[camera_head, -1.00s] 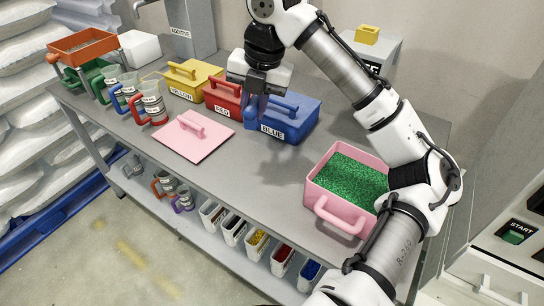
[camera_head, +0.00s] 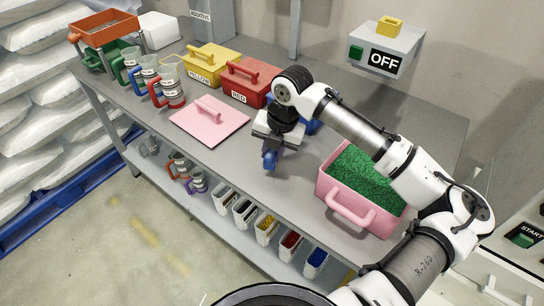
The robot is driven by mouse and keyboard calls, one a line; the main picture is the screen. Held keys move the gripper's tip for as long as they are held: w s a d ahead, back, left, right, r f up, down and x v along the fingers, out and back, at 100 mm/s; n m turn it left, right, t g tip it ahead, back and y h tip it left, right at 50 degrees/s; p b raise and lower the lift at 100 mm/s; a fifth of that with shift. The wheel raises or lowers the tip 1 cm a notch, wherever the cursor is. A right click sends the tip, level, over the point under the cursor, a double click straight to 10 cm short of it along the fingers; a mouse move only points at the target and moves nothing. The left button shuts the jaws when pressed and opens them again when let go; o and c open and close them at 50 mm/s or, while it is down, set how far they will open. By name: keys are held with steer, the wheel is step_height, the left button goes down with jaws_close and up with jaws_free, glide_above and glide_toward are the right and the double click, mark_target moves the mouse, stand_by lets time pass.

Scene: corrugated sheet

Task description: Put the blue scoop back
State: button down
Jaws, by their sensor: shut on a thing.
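My gripper (camera_head: 271,146) is above the bench, with the blue scoop (camera_head: 270,159) shut in it, pointing down. Only a small blue part of the scoop shows below the fingers; the rest is hidden by the gripper. The blue box (camera_head: 312,127) stands behind my wrist and is mostly covered by my arm. I cannot tell whether the scoop touches the bench top.
The red box (camera_head: 250,84), yellow box (camera_head: 211,66) and pink lid (camera_head: 209,118) lie left. The pink bin of green granules (camera_head: 343,211) stands right. Several narrow containers, one with blue contents (camera_head: 316,258), sit on the lower shelf (camera_head: 207,218).

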steer(key=shift+d+x, duration=0.15)
steer(key=shift+x, duration=0.55)
steer(key=shift+d+x, duration=0.1)
steer(key=shift+x, duration=0.55)
steer(key=shift+s+f, duration=0.1)
steer(key=shift+f, duration=0.05)
steer(key=shift+f, duration=0.15)
steer(key=c, duration=1.3)
jaws_free()
steer(key=b+v, duration=0.1)
steer(key=v, duration=1.1)
steer(key=shift+r, duration=0.25)
